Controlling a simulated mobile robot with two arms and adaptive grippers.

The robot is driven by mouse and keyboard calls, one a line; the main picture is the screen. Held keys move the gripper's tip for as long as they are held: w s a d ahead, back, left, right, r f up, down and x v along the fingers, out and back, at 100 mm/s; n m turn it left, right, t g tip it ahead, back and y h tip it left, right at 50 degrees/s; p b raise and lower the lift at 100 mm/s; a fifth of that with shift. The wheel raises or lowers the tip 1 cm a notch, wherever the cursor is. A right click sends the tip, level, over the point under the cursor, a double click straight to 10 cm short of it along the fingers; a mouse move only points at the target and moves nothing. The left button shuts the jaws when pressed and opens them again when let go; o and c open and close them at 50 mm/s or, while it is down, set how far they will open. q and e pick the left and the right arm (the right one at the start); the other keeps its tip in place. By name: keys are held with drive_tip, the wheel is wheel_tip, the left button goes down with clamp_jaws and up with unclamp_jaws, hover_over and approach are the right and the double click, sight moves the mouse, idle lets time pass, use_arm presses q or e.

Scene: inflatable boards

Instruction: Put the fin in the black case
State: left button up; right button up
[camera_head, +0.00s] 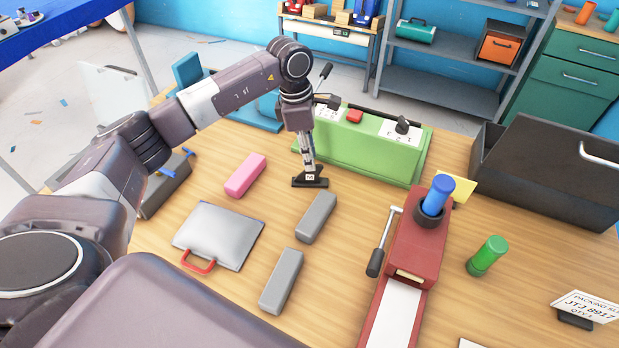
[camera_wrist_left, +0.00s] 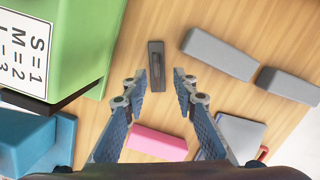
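The large black case (camera_head: 548,178) stands at the table's right, with a pale handle. Its inside is mostly hidden. My right gripper is not in view.
The green machine (camera_head: 362,148) stands just behind the piece. Grey blocks (camera_head: 316,216), a pink block (camera_head: 245,175) and a silver folder (camera_head: 218,235) lie nearby. A red device (camera_head: 412,245) with a blue knob and a green cylinder (camera_head: 487,257) stand toward the case.

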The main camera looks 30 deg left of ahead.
sight(310, 181)
use_arm(q)
drive_tip(key=f, duration=0.1)
drive_tip(key=f+p, duration=0.1)
drive_tip(key=f, duration=0.1)
drive_tip(key=f+p, duration=0.1)
drive_tip(key=f, duration=0.1)
drive_tip(key=shift+w+a+f, duration=0.15)
drive_tip(key=shift+w+f, duration=0.2)
drive_tip(key=shift+f, duration=0.25)
drive_tip(key=shift+c, duration=0.4)
clamp_jaws()
